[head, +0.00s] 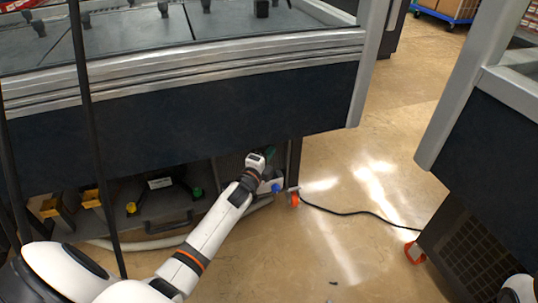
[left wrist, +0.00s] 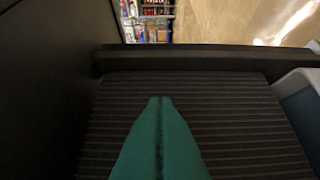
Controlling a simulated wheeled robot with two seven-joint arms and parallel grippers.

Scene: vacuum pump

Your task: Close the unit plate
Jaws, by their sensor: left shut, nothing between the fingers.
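My left gripper (head: 269,153) reaches under the front of the workbench, near its right leg. Its green fingers are shut together with nothing between them, as the left wrist view (left wrist: 160,98) shows. In that view a dark ribbed surface (left wrist: 235,125) lies behind and around the fingertips; I cannot tell whether they touch it. A grey unit with a dark handle (head: 166,224) sits under the bench, left of my left forearm. I cannot tell which part is the unit plate or how far open it stands. My right gripper is not in view.
A black cable (head: 350,213) crosses the floor to a dark vented box (head: 470,245) under the right bench. Open floor (head: 330,255) lies between the benches.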

